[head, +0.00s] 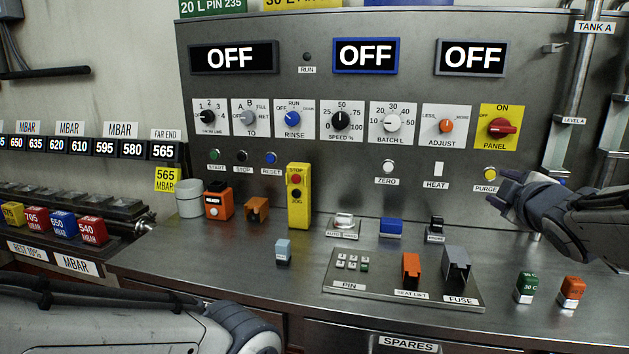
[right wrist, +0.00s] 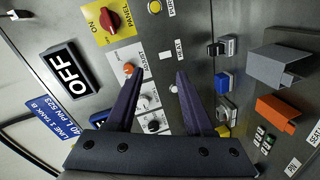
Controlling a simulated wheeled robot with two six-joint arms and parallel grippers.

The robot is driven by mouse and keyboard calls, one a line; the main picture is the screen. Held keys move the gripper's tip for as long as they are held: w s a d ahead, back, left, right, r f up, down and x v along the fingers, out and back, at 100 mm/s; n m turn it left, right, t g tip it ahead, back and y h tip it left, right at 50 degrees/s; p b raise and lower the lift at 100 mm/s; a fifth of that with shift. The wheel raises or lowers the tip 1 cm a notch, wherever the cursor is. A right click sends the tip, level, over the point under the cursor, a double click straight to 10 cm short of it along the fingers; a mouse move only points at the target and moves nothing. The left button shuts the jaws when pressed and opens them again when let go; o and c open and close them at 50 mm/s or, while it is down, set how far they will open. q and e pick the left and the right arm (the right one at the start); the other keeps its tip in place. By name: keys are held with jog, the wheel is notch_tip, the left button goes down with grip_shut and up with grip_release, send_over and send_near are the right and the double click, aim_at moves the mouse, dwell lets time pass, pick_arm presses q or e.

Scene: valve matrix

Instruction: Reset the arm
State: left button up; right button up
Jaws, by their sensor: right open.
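My right arm comes in from the right in the head view. Its dark purple gripper (head: 497,190) is in front of the steel panel, close to the yellow PURGE button (head: 490,172). In the right wrist view the gripper (right wrist: 155,79) shows two fingers spread apart with nothing between them. The panel with its knobs, among them the orange ADJUST knob (right wrist: 129,69), lies beyond the fingers. Part of my left arm (head: 150,325) crosses the lower left of the head view. Its gripper fingers are out of view.
The control panel (head: 300,85) has several displays reading OFF. The red PANEL knob (head: 502,128) sits on a yellow plate. On the steel counter (head: 230,275) stand a yellow STOP/JOG box (head: 298,210), an orange cover (head: 411,270) and a grey FUSE cover (head: 456,266).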

jog(key=s+a+f+m+g+y, duration=0.2)
jog(key=a+f+g, duration=0.2)
jog(key=a+f, duration=0.65)
jog(key=s+a+f+m+g+y, duration=0.25)
jog(key=s+a+f+g, duration=0.6)
jog(key=s+a, duration=0.65)
jog(key=s+a+f+g, duration=0.1)
jog(key=s+a+f, duration=0.15)
jog(key=s, duration=0.35)
jog(key=s+a+f+g, duration=0.2)
jog(key=s+f, duration=0.1)
jog(key=s, duration=0.3)
notch_tip(320, 180, up, 16)
jog(key=p, duration=1.5)
jog(key=shift+s+f+p, duration=0.25)
jog(key=shift+s+p, duration=0.1)
jog(key=shift+d+n, duration=0.1)
jog(key=shift+n, duration=0.15)
